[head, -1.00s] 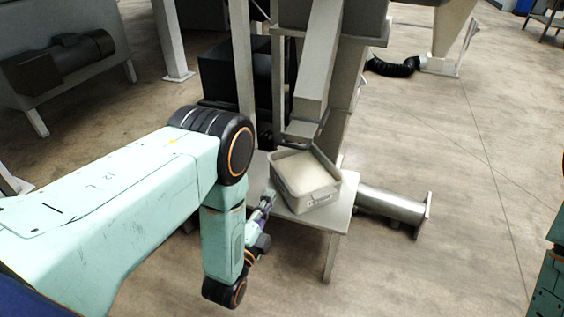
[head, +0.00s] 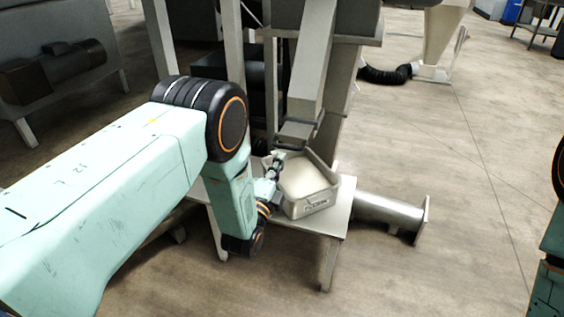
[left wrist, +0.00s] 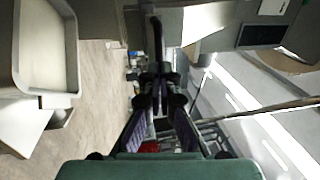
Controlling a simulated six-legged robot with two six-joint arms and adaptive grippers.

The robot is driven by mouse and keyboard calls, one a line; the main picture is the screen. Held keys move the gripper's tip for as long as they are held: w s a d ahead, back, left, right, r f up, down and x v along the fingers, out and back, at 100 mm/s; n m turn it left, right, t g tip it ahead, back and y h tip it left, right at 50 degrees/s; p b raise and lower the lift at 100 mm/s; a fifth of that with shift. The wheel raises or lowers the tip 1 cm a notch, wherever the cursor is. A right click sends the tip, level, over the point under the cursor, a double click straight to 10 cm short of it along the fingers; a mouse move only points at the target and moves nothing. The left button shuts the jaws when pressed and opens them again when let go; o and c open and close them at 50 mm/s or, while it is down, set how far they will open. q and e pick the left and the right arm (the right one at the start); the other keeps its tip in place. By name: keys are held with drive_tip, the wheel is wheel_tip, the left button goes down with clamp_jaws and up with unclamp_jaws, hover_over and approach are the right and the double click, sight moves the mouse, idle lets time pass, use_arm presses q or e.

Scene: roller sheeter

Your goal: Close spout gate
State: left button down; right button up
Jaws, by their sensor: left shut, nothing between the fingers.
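The grey square spout (head: 312,75) slopes down to its mouth, with a dark-edged gate (head: 297,132) at its lower end. A pale tray (head: 318,207) of light material stands under the mouth on a small table. My left gripper (head: 278,158) is shut and empty beside the tray's left rim, just below the gate. In the left wrist view my gripper (left wrist: 159,78) points at a dark curved bar (left wrist: 156,35). I cannot tell whether the fingertips touch it. The tray shows at left there (left wrist: 17,50). My right gripper is out of view.
The small table (head: 335,222) carries the tray. A metal pipe (head: 390,209) lies on the floor right of it. A machine post (head: 234,60) rises behind my left arm.

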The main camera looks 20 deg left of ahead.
use_arm(q)
drive_tip(key=shift+w+r+b, duration=0.2)
drive_tip(key=shift+w+b, duration=0.1)
drive_tip(key=shift+w, duration=0.95)
